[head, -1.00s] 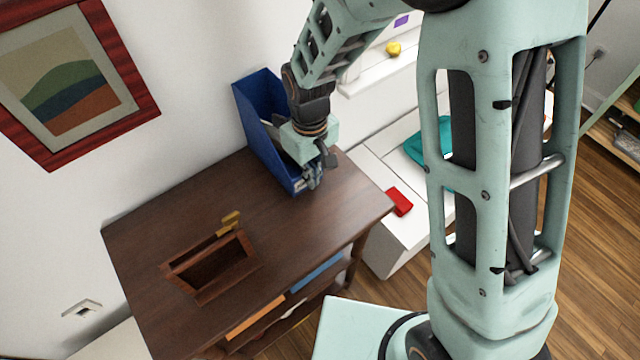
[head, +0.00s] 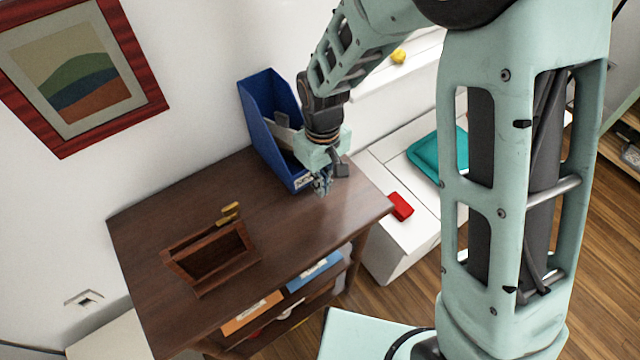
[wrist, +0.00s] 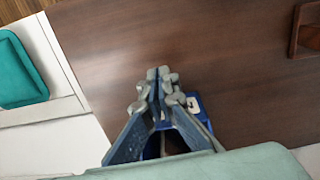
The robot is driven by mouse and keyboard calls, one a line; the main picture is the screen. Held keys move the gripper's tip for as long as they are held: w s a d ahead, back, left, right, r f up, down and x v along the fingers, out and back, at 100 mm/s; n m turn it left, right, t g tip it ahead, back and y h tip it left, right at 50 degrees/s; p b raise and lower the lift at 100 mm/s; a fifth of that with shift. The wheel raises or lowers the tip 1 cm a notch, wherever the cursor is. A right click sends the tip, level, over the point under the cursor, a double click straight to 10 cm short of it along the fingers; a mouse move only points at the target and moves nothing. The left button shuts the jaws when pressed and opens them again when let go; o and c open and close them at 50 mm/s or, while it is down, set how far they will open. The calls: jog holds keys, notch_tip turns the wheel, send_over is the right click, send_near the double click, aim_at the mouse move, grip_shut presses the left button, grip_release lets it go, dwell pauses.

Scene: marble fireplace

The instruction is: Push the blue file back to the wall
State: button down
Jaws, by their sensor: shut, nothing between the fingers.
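The blue file (head: 262,108) is an upright, open-topped magazine holder with a pale label on its front. It stands at the back corner of the dark wooden table (head: 180,205), close to the white wall. My gripper (head: 321,188) is in front of the file's low front end, to its right, pointing down, and seems very near it. In the wrist view my gripper (wrist: 158,82) has its fingertips together, with nothing between them. Part of the blue file (wrist: 203,108) shows behind the fingers there; the rest is hidden by the gripper. I cannot tell whether they touch.
A brown wooden box (head: 210,258) with a yellow piece stands on the table's left part. A white bench to the right holds a red block (head: 400,206) and a teal cushion (head: 438,155). A framed picture (head: 78,75) hangs on the wall. The table's middle is clear.

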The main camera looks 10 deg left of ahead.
notch_tip(320, 180, up, 10)
dwell(0.3)
jog(key=shift+d, duration=0.1)
